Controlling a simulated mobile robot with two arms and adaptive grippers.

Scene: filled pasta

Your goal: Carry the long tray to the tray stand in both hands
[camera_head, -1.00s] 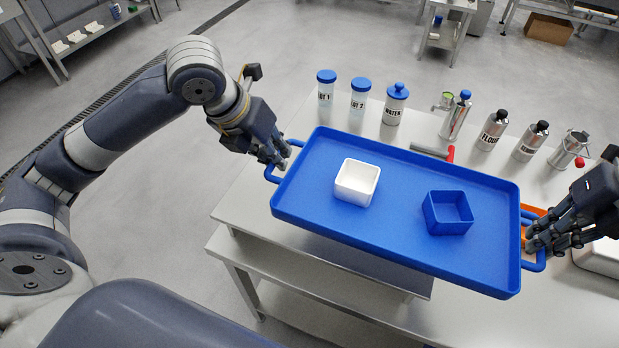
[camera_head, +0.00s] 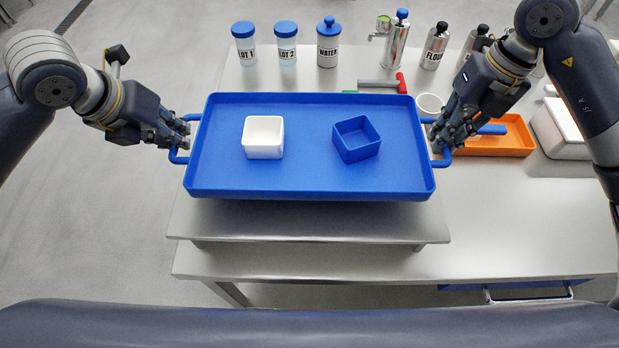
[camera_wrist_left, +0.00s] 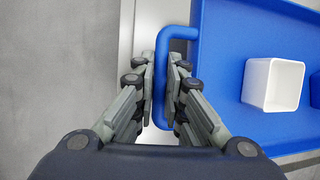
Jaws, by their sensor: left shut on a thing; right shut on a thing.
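The long blue tray (camera_head: 310,178) is held up level between my two grippers, above the steel table. A white square bowl (camera_head: 264,137) stands in its left half and a blue square bowl (camera_head: 357,139) in its right half. My left gripper (camera_head: 180,138) is shut on the tray's left handle, which also shows between the fingers in the left wrist view (camera_wrist_left: 163,82). My right gripper (camera_head: 440,140) is shut on the right handle, partly hidden by its fingers. I cannot make out which surface is the tray stand.
The steel table (camera_head: 520,230) has a raised steel shelf (camera_head: 310,222) under the tray. Jars (camera_head: 286,45) and metal bottles (camera_head: 434,48) stand along the back. A red-handled tool (camera_head: 380,84), a white cup (camera_head: 429,103), an orange tray (camera_head: 515,137) and a white container (camera_head: 565,130) lie nearby.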

